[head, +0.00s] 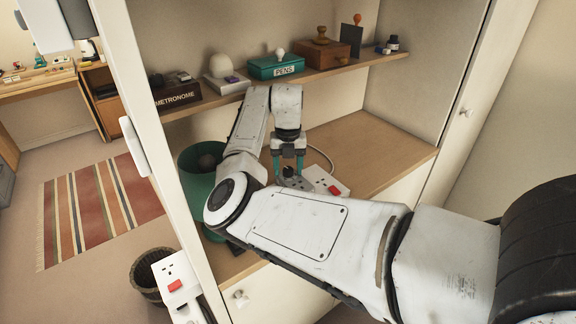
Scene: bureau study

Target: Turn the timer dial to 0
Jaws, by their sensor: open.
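My gripper (288,167) points down over the wooden desk surface (375,150) inside the bureau, its two teal fingers apart. Just below and between the fingertips is a small grey rounded thing (294,182), which looks like the timer dial. My arm hides part of it, and its markings and pointer are too small to read. I cannot tell whether the fingers touch it. A white socket block (326,181) with a red switch lies right beside it, to the right.
A shelf above holds a metronome box (178,95), a teal pens box (275,67), a wooden box (321,55) and an ink bottle (393,43). A green bin-like container (190,160) stands left of my arm. The desk's right side is clear.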

